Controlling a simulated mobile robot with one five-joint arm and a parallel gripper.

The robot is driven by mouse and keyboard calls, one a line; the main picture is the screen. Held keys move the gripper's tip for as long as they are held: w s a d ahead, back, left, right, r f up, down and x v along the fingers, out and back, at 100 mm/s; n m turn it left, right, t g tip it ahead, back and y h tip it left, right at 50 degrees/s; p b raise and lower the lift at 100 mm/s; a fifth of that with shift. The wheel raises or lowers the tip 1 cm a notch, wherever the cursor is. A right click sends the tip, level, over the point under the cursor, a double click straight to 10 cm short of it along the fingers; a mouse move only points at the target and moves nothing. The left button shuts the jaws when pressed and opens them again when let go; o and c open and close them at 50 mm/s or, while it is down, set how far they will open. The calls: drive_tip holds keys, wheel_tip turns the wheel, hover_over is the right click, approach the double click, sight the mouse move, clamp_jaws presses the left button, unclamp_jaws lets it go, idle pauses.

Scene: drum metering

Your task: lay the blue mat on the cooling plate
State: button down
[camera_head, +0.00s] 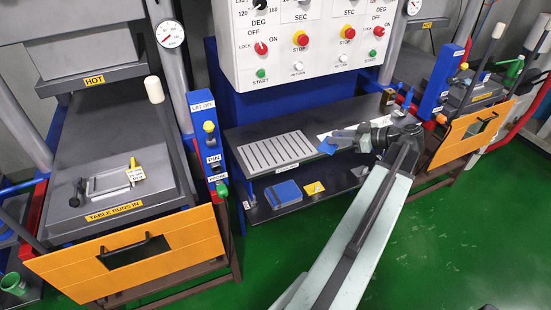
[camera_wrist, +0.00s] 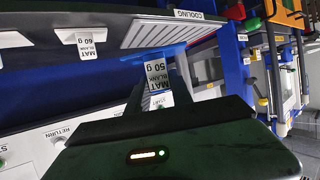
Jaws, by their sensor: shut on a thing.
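My gripper (camera_head: 340,138) is shut on a small blue mat (camera_head: 327,147), which shows at the fingertips above the upper shelf in the head view. The cooling plate (camera_head: 275,152) is a grey slotted plate on that shelf, to the left of the mat and apart from it. No mat lies on the plate. In the wrist view the cooling plate (camera_wrist: 172,31) is at the top, beside a COOLING label.
A blue block (camera_head: 283,193) and a yellow piece (camera_head: 314,188) lie on the lower shelf. The control panel (camera_head: 305,40) overhangs the shelf. A blue post (camera_head: 207,140) with buttons stands left of the plate. The plate's surface is clear.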

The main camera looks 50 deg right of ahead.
sight(324, 144)
drive_tip(key=w+f+n+y, duration=0.1)
drive_tip(key=w+a+f+n+y+b, duration=0.1)
drive_tip(key=w, duration=0.1)
drive_tip(key=shift+w+f+g, duration=0.2)
drive_tip(key=shift+f+g, duration=0.2)
drive_tip(key=shift+w+a+r+y, duration=0.1)
drive_tip(key=shift+y, duration=0.3)
drive_tip(key=shift+w+a, duration=0.15)
drive_tip(key=w+a, duration=0.2)
drive_tip(key=w, duration=0.2)
drive_tip(key=w+a+f+b, duration=0.1)
drive_tip(key=w+a, duration=0.1)
drive_tip(key=w, duration=0.3)
drive_tip(key=w+a, duration=0.2)
drive_tip(key=w, duration=0.3)
drive_tip(key=shift+w+f, duration=0.2)
wheel_tip(324, 144, down, 4)
drive_tip(key=b, duration=0.4)
drive_tip(key=shift+r, duration=0.25)
drive_tip(key=shift+f, duration=0.25)
drive_tip(key=c, duration=1.1)
unclamp_jaws()
drive_tip(key=shift+r, duration=0.1)
drive_tip(key=shift+c, duration=0.2)
drive_tip(key=shift+r, duration=0.1)
